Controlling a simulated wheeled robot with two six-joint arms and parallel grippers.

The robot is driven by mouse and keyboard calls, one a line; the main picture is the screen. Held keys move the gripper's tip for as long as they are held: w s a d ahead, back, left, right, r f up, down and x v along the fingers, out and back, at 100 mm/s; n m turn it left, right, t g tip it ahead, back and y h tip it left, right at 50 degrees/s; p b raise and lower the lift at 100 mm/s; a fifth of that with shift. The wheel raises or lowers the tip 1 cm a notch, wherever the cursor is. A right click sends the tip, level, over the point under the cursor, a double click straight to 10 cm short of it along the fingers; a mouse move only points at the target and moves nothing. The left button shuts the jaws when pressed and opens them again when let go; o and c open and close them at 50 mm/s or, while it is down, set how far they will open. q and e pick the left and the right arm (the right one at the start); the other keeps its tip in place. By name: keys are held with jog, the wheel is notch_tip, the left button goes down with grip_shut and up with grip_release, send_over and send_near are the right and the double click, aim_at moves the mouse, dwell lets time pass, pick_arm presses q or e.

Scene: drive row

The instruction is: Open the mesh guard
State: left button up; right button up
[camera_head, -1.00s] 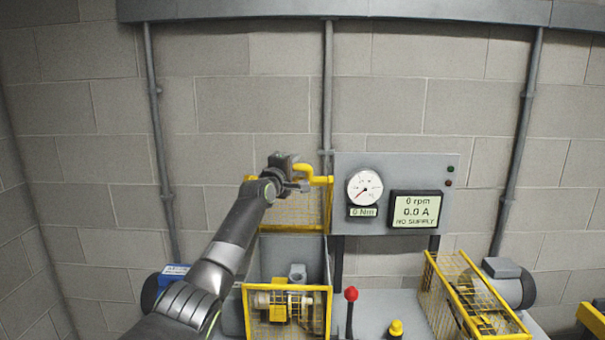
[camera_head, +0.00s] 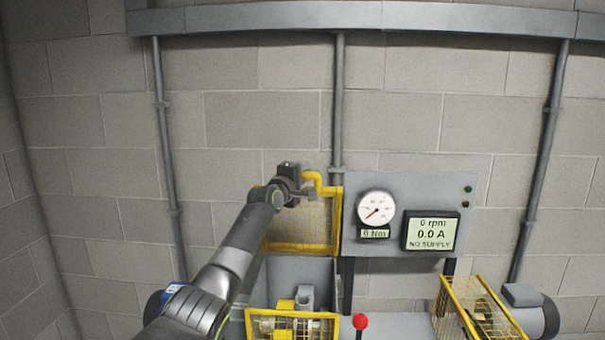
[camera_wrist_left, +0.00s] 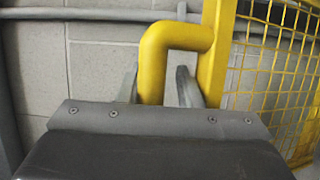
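The mesh guard (camera_head: 301,247), a yellow frame with wire mesh, stands raised and upright at the back of a grey drive housing (camera_head: 300,270). Its bent yellow handle (camera_head: 318,178) sticks out at the top. My left gripper (camera_head: 308,190) is at this handle. In the left wrist view the handle (camera_wrist_left: 151,75) passes between the two fingers of the left gripper (camera_wrist_left: 157,88). The left finger is close against it, and a gap shows beside the right finger, so the gripper is around the handle and not closed on it. The right gripper is not in view.
A panel with a gauge (camera_head: 376,209) and a display (camera_head: 431,231) stands right of the guard. A red-knobbed lever (camera_head: 360,321) is below. A second yellow mesh guard (camera_head: 470,310) is at right. The block wall (camera_head: 260,120) with conduits is close behind.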

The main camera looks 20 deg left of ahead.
pick_arm(q)
jog(key=shift+w+f, duration=0.15)
jog(key=shift+f, duration=0.2)
jog(key=shift+r, duration=0.1)
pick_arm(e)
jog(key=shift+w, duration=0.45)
pick_arm(q)
jog(key=shift+s, duration=0.2)
